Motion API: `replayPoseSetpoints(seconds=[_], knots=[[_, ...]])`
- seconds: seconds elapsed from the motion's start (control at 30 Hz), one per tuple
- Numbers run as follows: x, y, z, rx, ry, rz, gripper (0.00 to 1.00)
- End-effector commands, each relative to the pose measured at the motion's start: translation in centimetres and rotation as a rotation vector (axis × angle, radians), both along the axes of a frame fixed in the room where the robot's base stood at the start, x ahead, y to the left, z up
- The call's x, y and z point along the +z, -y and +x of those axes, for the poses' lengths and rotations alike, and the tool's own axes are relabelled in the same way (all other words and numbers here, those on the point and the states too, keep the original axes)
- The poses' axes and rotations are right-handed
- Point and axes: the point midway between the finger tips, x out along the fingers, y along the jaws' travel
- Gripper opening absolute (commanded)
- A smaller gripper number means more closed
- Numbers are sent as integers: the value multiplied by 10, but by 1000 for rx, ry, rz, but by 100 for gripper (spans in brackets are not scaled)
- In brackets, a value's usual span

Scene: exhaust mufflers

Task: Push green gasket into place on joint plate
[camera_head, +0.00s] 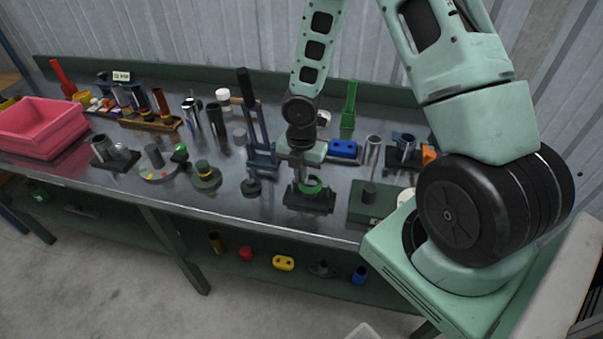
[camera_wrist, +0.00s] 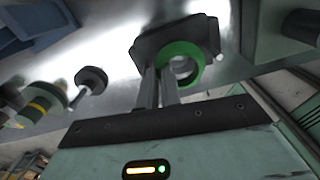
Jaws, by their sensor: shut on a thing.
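The green gasket (camera_wrist: 184,50) is a ring lying over the dark joint plate (camera_wrist: 150,45), around a light metal bore, in the wrist view. In the head view the green gasket (camera_head: 309,187) shows on the black joint plate (camera_head: 310,201) on the bench. My gripper (camera_wrist: 168,85) reaches to the near-left side of the gasket, its fingers close together and shut on the ring's edge. In the head view my gripper (camera_head: 302,174) comes down from above onto the gasket and hides part of it. I cannot tell whether the gasket lies fully flat on the plate.
A blue lever press (camera_head: 258,150) stands left of the plate, and a green block with a dark post (camera_head: 369,192) stands to its right. A blue two-holed part (camera_head: 343,149) lies behind. A pink bin (camera_head: 45,130) sits at the far left. The bench's front edge is close.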

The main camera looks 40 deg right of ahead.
Motion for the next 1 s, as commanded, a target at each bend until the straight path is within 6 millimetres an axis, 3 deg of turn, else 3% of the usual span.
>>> replayPoseSetpoints(seconds=[1.0], knots=[[-30,0,0,1,0,0,0]])
